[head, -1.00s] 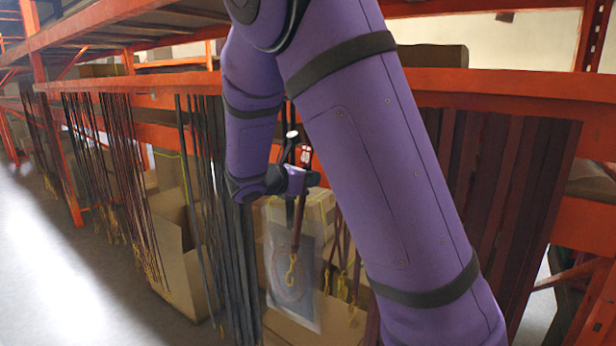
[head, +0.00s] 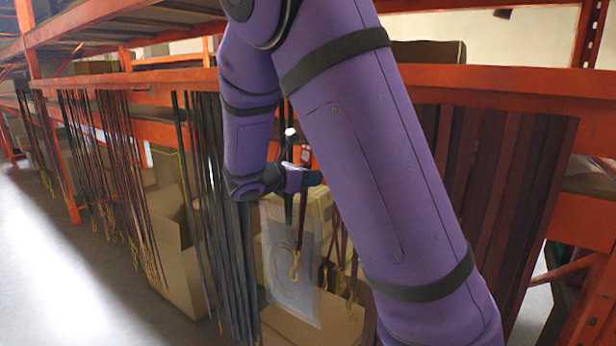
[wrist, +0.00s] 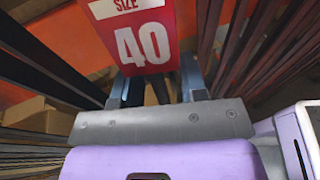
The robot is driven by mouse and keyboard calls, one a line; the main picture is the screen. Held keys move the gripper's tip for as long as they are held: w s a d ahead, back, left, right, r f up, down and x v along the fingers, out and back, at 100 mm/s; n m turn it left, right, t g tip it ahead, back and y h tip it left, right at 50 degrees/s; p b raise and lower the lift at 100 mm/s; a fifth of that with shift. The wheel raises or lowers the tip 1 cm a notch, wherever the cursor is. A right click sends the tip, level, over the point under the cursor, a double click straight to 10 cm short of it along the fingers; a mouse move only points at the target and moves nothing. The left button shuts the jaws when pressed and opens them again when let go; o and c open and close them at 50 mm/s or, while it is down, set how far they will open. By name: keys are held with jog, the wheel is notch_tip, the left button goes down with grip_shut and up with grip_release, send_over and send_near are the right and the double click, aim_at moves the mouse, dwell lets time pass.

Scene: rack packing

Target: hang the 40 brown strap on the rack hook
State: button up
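My gripper (head: 305,178) is at the rack, in front of the hanging straps and below the orange beam. A brown strap (head: 299,229) with a brass hook at its lower end hangs straight down from it. In the wrist view the two fingers (wrist: 157,88) stand on either side of a dark strip, and appear shut on it. A red tag reading "SIZE 40" (wrist: 140,35) is just beyond the fingertips; it also shows small above the gripper in the head view (head: 306,154). The rack hook itself cannot be made out clearly; a white-tipped piece (head: 291,133) shows above the gripper.
Dark straps (head: 212,200) hang close on the left, and wide brown straps (head: 510,190) on the right behind my arm. A clear bag (head: 292,265) and cardboard boxes (head: 175,250) are behind and below. The orange beam (head: 480,85) runs across. The aisle floor (head: 60,270) at left is clear.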

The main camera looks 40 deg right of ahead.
jog(key=w+v, duration=0.1)
jog(key=v, duration=0.9)
jog(key=shift+s+a, duration=0.4)
jog(key=shift+s, duration=0.1)
jog(key=s+d+m+g+y, duration=0.2)
jog(key=s+d+m+y, duration=0.2)
jog(key=s+m+y, duration=0.6)
jog(key=s+a+r+m+t+y, duration=0.2)
jog(key=s+a+m+t+y, duration=0.1)
jog(key=s, duration=0.5)
jog(key=s+a+r+m+t+y, duration=0.2)
jog(key=s+a+m+t, duration=0.1)
jog(key=s+m, duration=0.3)
jog(key=s+a, duration=0.1)
jog(key=s, duration=0.1)
jog(key=shift+s+r+y, duration=0.25)
jog(key=shift+r+y, duration=0.05)
jog(key=shift+y, duration=0.1)
